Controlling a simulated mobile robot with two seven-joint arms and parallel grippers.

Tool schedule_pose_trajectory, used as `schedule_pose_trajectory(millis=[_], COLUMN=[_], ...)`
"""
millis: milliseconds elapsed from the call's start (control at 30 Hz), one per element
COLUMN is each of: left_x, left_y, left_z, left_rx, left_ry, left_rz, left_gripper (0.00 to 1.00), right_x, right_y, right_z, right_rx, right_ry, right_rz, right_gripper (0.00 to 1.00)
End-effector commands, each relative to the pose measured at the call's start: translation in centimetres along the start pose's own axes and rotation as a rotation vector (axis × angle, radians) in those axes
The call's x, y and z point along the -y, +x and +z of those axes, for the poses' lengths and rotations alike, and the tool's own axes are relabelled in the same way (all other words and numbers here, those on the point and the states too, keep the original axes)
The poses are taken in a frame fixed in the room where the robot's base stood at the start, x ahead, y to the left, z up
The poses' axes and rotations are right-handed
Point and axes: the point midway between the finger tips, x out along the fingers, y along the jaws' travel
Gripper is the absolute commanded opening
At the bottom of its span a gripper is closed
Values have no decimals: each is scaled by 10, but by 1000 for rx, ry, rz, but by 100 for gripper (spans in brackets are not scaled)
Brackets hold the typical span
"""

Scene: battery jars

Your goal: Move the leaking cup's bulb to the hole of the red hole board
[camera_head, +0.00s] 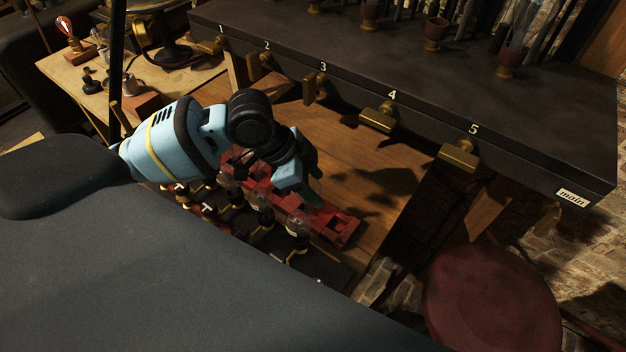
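The red hole board (342,230) lies on the wooden table; its near right end shows, and my arm covers much of the rest. Several glass bulbs with dark and brass bases (298,232) stand in a row in front of it. My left gripper (312,196) points down over the board and the bulbs; whether its fingers are open or hold a bulb cannot be told. Several reddish cups (435,34) stand on the dark shelf at the top; I cannot see which one leaks. My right gripper is not in view.
The shelf's front edge (350,85) carries brass levers (379,117) numbered 1 to 5 and one labelled "main". A red round stool (492,300) stands at lower right. A side table (75,75) with a red bulb (68,28) is at upper left. Bare wood (375,175) lies right of my gripper.

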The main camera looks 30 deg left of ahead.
Motion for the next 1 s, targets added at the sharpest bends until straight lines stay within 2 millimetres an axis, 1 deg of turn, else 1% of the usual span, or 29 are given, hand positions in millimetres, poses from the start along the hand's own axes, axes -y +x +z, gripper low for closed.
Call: schedule_pose_trajectory(millis=[33,100,467,567,633,800,900,1000], left_x=[0,0,0,1,1,1,1,0], left_y=[0,0,0,-12,-24,-52,-65,-74], left_z=[0,0,0,0,0,-1,0,0], left_rx=[0,0,0,-1,0,-1,0,0], left_ry=[0,0,0,1,2,1,1,0], left_rz=[0,0,0,-4,-5,-4,-3,-2], left_gripper=[60,70,70,70,70,70,70,70], right_x=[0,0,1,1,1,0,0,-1], right_y=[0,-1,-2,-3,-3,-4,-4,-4], right_z=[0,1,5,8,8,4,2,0], right_rx=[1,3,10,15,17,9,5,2], right_ry=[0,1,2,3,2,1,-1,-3], right_rz=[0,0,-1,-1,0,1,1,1], right_gripper=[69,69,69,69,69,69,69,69])
